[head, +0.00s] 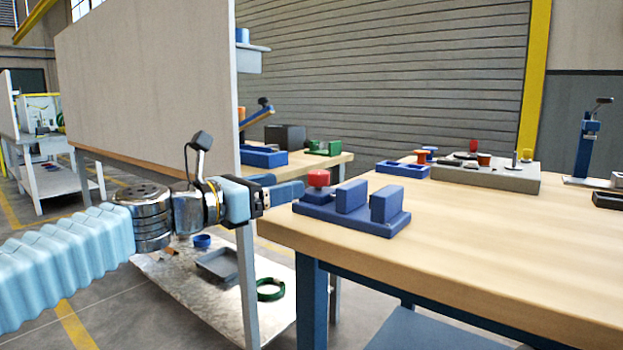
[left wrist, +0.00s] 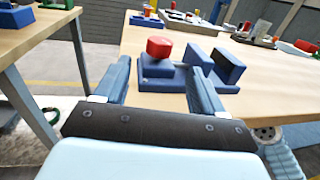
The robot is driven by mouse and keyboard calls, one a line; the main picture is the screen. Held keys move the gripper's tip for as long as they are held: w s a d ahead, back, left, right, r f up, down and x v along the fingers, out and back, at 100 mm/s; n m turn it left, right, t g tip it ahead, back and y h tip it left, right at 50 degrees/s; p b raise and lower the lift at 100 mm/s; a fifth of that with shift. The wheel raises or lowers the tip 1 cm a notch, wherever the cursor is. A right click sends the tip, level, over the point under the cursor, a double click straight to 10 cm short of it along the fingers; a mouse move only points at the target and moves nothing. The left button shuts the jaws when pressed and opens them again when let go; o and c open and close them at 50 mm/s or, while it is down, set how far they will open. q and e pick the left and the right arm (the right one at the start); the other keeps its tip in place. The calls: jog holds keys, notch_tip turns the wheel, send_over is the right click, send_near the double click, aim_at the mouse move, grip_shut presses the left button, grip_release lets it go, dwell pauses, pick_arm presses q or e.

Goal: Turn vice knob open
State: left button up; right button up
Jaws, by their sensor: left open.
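A blue vice (head: 350,214) with two upright jaws sits at the near left corner of the wooden table. Its red knob (head: 318,179) stands on the vice's left end. My left gripper (head: 285,190) is open just left of the knob and points toward it. In the left wrist view the red knob (left wrist: 159,47) and the blue vice (left wrist: 185,72) lie ahead, between and beyond the two blue fingers of the left gripper (left wrist: 162,82). The fingers look apart from the knob. My right gripper is in neither view.
The wooden table (head: 480,240) is bare right of the vice. Behind the vice are a blue tray (head: 402,170) and a grey block (head: 490,177) with several small parts. A blue press (head: 585,145) stands at the far right. A second bench is behind left.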

aim_at(311, 179)
pick_arm(q)
jog(key=p+x, duration=0.1)
jog(key=x, duration=0.7)
jog(key=shift+w+d, duration=0.25)
jog(key=shift+f, duration=0.1)
jog(key=shift+c, duration=0.5)
jog(key=c, duration=1)
